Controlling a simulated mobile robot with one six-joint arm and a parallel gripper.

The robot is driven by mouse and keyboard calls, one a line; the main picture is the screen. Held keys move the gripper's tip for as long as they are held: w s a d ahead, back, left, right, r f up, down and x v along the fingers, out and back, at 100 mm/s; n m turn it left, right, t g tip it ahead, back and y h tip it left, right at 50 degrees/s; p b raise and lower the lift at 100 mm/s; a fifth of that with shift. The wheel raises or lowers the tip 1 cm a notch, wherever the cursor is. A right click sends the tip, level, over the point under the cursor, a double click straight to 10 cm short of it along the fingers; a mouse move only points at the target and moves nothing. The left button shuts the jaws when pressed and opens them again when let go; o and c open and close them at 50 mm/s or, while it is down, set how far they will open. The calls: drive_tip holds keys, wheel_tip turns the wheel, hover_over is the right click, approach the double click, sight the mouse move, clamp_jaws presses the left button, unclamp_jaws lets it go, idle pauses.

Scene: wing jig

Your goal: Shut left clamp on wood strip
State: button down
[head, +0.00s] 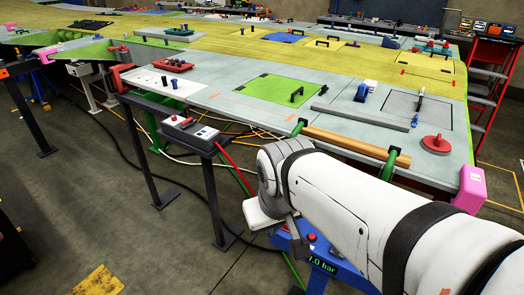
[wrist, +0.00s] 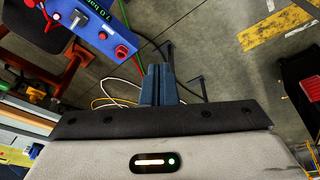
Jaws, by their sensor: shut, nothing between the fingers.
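The tan wood strip (head: 345,143) lies along the near edge of the grey wing panel in the head view. The left clamp (head: 298,127), a green piece, stands at the strip's left end. A second green clamp (head: 388,163) stands near its right end. I cannot tell from here whether the left clamp's jaw touches the strip. My gripper's dark fingers (wrist: 157,72) are shut and empty in the wrist view, over the floor. In the head view my arm is in front of the wing, below the strip, and the fingertips are hidden.
A blue cart (wrist: 95,35) with a pressure display and red button stands below the wing edge. A small control box on a stand (head: 190,132) is left of my arm. Cables cross the floor. A grey bar (head: 360,117) and a red disc-shaped tool (head: 436,144) lie on the wing.

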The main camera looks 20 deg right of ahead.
drive_tip(key=w+d+f+n+h+b, duration=0.3)
drive_tip(key=d+f+n+h+b, duration=0.25)
drive_tip(key=f+b, duration=0.4)
drive_tip(key=w+d+f+n+h+b, duration=0.45)
drive_tip(key=d+f+n+b, duration=0.2)
drive_tip(key=b, duration=0.55)
drive_tip(key=w+a+f+n+t+h+b, duration=0.1)
drive_tip(key=w+a+n+t+h+b, duration=0.1)
drive_tip(key=w+n+t+h+b, duration=0.4)
drive_tip(key=w+a+f+n+t+h+b, duration=0.1)
drive_tip(key=w+a+n+t+b, duration=0.25)
drive_tip(key=w+n+b, duration=0.5)
drive_tip(key=w+d+r+m+b, duration=0.1)
drive_tip(key=w+d+r+b, duration=0.2)
drive_tip(key=d+r, duration=0.5)
drive_tip(key=shift+w+t, duration=0.35)
drive_tip(key=shift+w, duration=0.2)
drive_tip(key=shift+f, duration=0.1)
